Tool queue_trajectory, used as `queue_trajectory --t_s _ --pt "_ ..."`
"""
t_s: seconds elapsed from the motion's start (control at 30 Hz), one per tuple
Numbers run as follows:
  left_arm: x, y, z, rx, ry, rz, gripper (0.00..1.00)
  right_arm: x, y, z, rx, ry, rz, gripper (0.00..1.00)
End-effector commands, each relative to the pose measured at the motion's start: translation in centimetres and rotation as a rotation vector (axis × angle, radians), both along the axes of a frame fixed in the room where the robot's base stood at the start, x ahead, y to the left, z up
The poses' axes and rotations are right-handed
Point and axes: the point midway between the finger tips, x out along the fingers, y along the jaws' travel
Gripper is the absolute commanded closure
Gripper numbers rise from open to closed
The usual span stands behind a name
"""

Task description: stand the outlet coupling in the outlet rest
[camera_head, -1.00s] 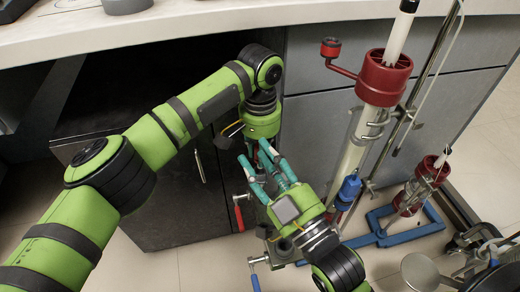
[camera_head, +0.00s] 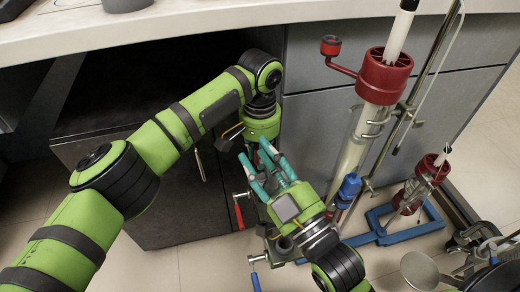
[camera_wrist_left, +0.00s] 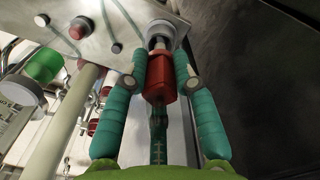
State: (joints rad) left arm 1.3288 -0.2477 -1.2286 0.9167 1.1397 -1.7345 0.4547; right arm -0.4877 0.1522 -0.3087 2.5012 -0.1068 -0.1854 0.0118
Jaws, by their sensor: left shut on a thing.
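In the left wrist view, my left gripper (camera_wrist_left: 158,88) has its teal fingers on both sides of a red cylindrical piece (camera_wrist_left: 158,82), which I take to be the outlet coupling. A metal stem and a round grey fitting show beyond it. In the head view, my left gripper's fingers (camera_head: 265,150) point down beneath the green wrist, and the piece is hidden there. My right gripper (camera_head: 254,150) reaches up from the bottom, close to the left one. Its teal fingers overlap the left gripper's, so its opening is unclear. I cannot make out the outlet rest for certain.
A tall glass column with a red collar (camera_head: 383,76) stands right of the grippers, with a blue fitting (camera_head: 349,187) low on it. A blue base frame (camera_head: 405,235) and a smaller red-ended column (camera_head: 418,190) stand further right. The white countertop (camera_head: 200,22) runs across the back.

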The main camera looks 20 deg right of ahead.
Motion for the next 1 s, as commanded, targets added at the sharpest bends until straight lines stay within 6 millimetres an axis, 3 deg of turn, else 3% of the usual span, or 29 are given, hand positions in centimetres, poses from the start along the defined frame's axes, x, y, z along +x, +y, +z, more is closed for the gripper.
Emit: queue_trajectory --t_s 0.8,0.83,0.9,1.0 --pt "0.0 0.0 -2.1 -0.002 0.001 -0.001 1.00 0.0 0.0 0.0 0.000 0.000 0.000 0.60" --pt "0.0 0.0 -2.1 -0.002 0.001 -0.001 0.69 0.0 0.0 0.0 0.000 0.000 0.000 0.60" --pt "0.0 0.0 -2.1 -0.001 0.001 -0.001 0.45 0.0 0.0 0.0 0.000 0.000 0.000 0.60" --pt "0.0 0.0 -2.1 -0.001 0.001 -0.001 0.45 0.0 0.0 0.0 0.000 0.000 0.000 0.60"
